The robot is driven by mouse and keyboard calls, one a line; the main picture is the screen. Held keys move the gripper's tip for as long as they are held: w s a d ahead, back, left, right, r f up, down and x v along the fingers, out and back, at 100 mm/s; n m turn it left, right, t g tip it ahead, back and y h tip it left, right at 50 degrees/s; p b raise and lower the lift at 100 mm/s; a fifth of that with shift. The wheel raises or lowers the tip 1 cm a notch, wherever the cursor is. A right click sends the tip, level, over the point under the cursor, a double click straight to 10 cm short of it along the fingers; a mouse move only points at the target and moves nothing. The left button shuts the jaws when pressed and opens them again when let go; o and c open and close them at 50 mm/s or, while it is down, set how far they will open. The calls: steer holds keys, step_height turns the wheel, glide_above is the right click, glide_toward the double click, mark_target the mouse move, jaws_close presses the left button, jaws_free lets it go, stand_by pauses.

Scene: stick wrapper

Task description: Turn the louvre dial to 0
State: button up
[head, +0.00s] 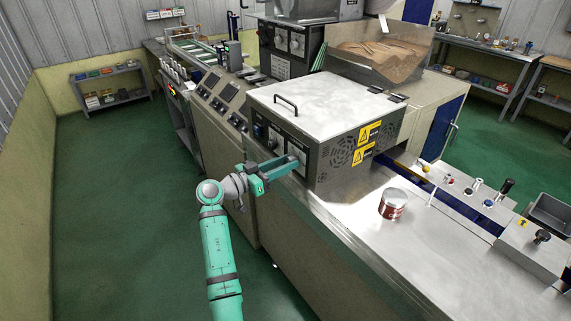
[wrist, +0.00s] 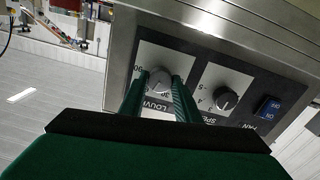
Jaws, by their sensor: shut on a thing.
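The louvre dial (wrist: 160,83) is a round grey knob on a pale plate, with upside-down lettering starting "LOUV" below it in the wrist view. My gripper (wrist: 161,77) has its two green fingers on either side of this knob, shut on it. A number is partly visible by each finger, but I cannot tell which mark the knob points to. In the head view my gripper (head: 297,162) reaches the front panel of the steel box (head: 322,100), and the arm and fingers hide the dial there.
A speed knob (wrist: 226,99) and a blue fan switch (wrist: 268,107) sit beside the dial on the same panel. A red and white can (head: 393,204) stands on the steel counter (head: 365,240) to the right. The green floor at left is clear.

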steer(key=shift+a+f+n+t, duration=0.1)
steer(key=shift+n+t, duration=0.05)
steer(key=shift+n, duration=5.3)
steer(key=shift+a+f+n+t, duration=0.1)
steer(key=shift+n+t, duration=0.05)
steer(key=shift+n, duration=5.3)
steer(key=shift+w, duration=0.1)
steer(key=o, duration=1)
steer(key=shift+o, duration=0.2)
steer(key=shift+d, duration=0.15)
steer(key=v, duration=1)
steer(key=shift+s+a, duration=0.25)
steer(key=shift+a, duration=0.05)
